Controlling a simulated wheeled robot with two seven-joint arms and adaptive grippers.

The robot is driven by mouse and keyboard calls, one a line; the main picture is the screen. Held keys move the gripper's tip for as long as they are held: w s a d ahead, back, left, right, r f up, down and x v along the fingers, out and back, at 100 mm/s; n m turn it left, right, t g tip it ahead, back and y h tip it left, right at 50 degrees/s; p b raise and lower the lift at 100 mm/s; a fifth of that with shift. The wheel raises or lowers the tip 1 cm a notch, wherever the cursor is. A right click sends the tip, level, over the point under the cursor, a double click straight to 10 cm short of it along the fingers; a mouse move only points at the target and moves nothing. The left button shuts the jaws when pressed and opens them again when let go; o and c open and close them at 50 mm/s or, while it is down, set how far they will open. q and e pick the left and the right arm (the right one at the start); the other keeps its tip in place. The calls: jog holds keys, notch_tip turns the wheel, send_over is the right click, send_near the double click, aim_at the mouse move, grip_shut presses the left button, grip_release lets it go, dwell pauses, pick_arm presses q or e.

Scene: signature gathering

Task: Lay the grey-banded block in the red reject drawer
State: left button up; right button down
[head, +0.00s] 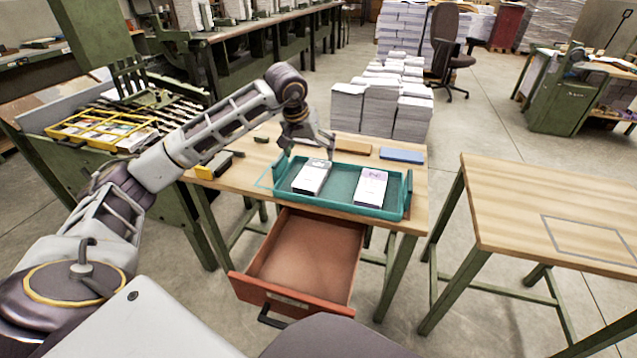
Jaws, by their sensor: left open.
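The grey-banded block (312,177), a pale block with a grey mark on top, lies in the left part of the teal tray (335,203) on the wooden table. A second pale block (371,187) with a lilac mark lies to its right in the tray. The red reject drawer (310,262) is pulled out below the table's front edge, and its visible floor is empty. My left gripper (308,156) is open, over the tray's back edge and just beyond the grey-banded block, holding nothing. My right gripper is out of view.
A yellow-and-black item (213,166) is at the table's left end. A second table (540,207) with a marked outline stands to the right, across a gap. Paper stacks (380,105) stand behind.

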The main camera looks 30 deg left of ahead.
pick_arm(q)
jog(key=shift+a+r+m+y, duration=0.25)
jog(key=shift+a+m+y, duration=0.2)
jog(key=shift+a, duration=0.5)
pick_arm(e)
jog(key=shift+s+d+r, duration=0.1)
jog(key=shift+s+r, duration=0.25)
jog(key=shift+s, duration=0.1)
pick_arm(q)
jog(key=shift+f, duration=0.1)
jog(key=b, duration=0.2)
send_over(310, 178)
notch_tip(310, 178, down, 7)
jog(key=shift+s+r, duration=0.15)
jog(key=shift+w+f, duration=0.25)
jog(key=shift+f, duration=0.35)
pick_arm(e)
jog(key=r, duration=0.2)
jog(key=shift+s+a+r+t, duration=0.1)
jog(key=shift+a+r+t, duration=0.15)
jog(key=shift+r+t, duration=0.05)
